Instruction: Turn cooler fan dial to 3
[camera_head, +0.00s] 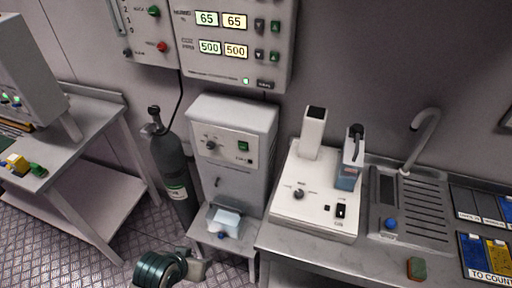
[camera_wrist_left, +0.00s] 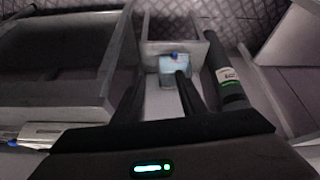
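A grey cabinet unit (camera_head: 232,165) stands behind a low stand. Its front has a small dark dial (camera_head: 210,146) on the left and a green switch (camera_head: 243,146) on the right. Another dark dial (camera_head: 299,194) is on the white bench device (camera_head: 315,215). I cannot read either dial's setting or tell which one is the cooler fan dial. My left arm shows at the bottom of the head view. In the left wrist view my left gripper (camera_wrist_left: 160,85) has two dark fingers apart with nothing between them. My right gripper is out of view.
A dark gas cylinder (camera_head: 173,168) stands left of the cabinet. A pale blue box (camera_head: 225,221) sits on the low stand. A wall panel (camera_head: 236,45) shows 65 and 500 readings. A sink (camera_head: 410,210) is at right. A table (camera_head: 85,128) stands at left.

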